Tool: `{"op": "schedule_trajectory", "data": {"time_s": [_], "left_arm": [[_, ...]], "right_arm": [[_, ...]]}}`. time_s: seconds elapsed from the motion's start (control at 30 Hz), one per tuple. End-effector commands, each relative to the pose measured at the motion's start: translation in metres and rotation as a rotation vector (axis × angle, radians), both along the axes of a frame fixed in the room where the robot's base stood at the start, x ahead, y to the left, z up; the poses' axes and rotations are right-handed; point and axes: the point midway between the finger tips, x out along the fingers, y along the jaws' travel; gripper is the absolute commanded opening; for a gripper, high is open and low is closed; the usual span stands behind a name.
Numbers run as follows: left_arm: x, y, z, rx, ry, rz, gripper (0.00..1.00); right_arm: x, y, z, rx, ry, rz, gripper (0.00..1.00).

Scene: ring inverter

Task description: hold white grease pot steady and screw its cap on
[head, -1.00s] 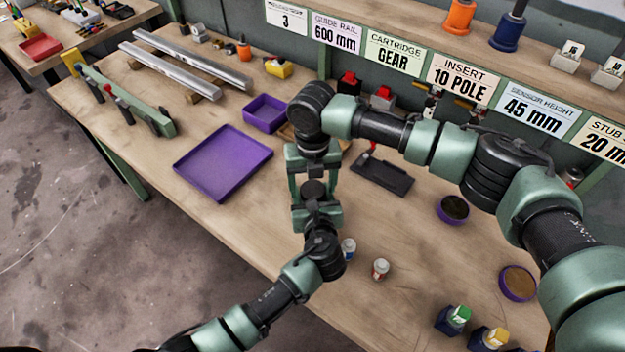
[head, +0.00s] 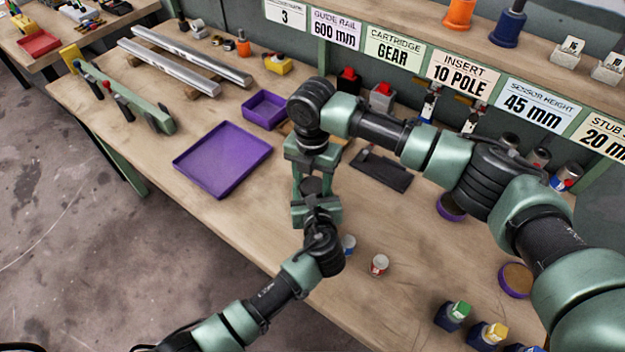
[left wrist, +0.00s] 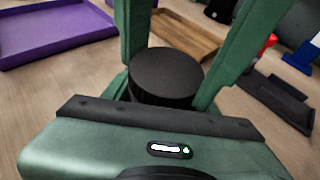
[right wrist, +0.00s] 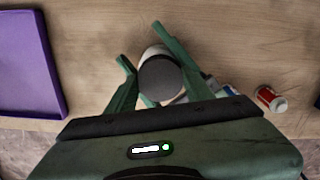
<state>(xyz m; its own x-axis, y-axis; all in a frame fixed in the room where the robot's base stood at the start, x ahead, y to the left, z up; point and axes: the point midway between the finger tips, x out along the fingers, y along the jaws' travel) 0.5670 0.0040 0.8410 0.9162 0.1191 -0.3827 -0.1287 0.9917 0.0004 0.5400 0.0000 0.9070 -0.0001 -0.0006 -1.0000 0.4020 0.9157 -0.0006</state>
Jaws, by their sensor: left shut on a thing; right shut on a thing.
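The black cap (left wrist: 166,75) is a ribbed dark disc in the left wrist view. It also shows as a dark round face (right wrist: 159,79) in the right wrist view, partly covering the white grease pot (right wrist: 155,51). My right gripper (head: 315,170) comes down from above and is shut on the cap. My left gripper (head: 316,210) reaches in from the front and is shut on the pot, below the cap. The pot is hidden in the head and left wrist views. Whether cap and pot touch or are threaded cannot be told.
A purple tray (head: 191,169) and a purple bin (head: 265,98) lie left of my grippers. A black stand (head: 385,172) is at the right. Two small containers (head: 348,242) (head: 380,263) stand close to my left wrist. The table's front edge is nearby.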

Motion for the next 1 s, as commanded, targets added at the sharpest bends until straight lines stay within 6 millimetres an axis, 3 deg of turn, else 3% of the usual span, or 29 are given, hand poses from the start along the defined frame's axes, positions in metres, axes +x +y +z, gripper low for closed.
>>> {"op": "schedule_trajectory", "data": {"time_s": [0.2, 0.23, 0.3, 0.8, 1.0], "left_arm": [[0.0, -0.001, 0.0, -0.001, 0.0, -0.002, 0.0], [0.0, -0.001, 0.0, -0.001, 0.0, -0.002, 0.0], [0.0, -0.001, 0.0, -0.001, 0.0, -0.002, 0.0], [0.001, 0.002, 0.0, 0.001, -0.001, 0.005, 0.0], [0.001, 0.002, 0.0, 0.002, -0.001, 0.005, 0.0]], "right_arm": [[0.0, 0.001, 0.0, 0.003, -0.001, 0.004, 0.03], [0.0, 0.001, 0.001, 0.003, -0.001, 0.004, 0.6], [0.0, 0.001, 0.0, 0.003, -0.001, 0.004, 0.73], [0.0, -0.002, -0.001, -0.005, 0.002, 0.002, 0.73], [0.0, -0.002, 0.016, -0.003, 0.0, 0.004, 0.73]]}}
